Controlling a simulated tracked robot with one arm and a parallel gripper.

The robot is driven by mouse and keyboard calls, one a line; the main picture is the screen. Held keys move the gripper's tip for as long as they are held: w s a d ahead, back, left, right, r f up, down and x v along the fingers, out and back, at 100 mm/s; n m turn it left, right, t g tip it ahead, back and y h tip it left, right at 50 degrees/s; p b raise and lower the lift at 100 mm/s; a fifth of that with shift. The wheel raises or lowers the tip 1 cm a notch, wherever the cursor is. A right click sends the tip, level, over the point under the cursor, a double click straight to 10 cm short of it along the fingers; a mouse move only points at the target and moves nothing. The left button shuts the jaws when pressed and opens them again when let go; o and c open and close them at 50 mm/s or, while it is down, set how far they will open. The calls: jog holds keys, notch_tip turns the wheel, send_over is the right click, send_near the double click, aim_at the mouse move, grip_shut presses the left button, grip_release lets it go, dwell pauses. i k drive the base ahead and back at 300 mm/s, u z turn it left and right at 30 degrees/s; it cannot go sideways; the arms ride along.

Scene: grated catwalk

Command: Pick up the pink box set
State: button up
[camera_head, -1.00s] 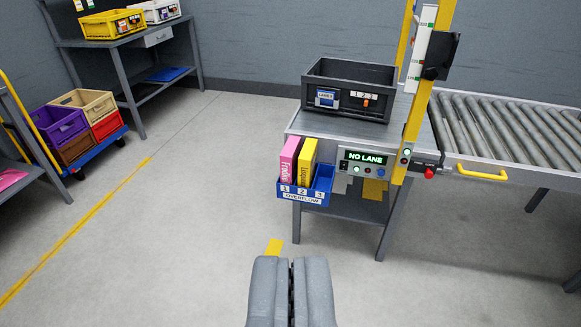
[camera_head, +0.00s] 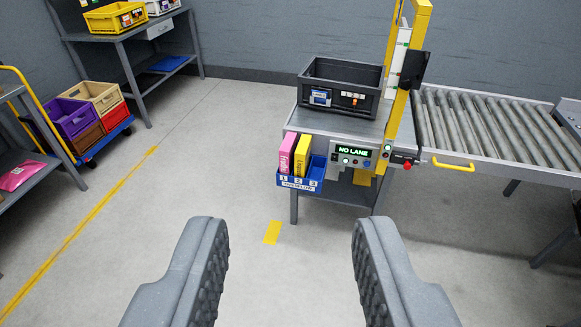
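The pink box set (camera_head: 287,153) stands upright in slot 1 of the blue overflow rack (camera_head: 301,184), which hangs on the left front of the grey table. A yellow box (camera_head: 303,164) stands beside it in slot 2, and slot 3 looks empty. My gripper (camera_head: 288,250) is wide open and empty. It is in the foreground, well short of the rack, with the rack ahead between and above its fingers.
A dark crate (camera_head: 340,91) sits on the grey table (camera_head: 340,120), with a yellow post (camera_head: 392,110) and a roller conveyor (camera_head: 490,125) to its right. A blue cart (camera_head: 105,139) with coloured crates stands at left. The floor before the rack is clear.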

aim_at(287, 151)
jog(key=u, duration=0.8)
jog(key=i, duration=1.65)
jog(key=z, duration=0.7)
jog(key=i, duration=0.75)
jog(key=z, duration=0.6)
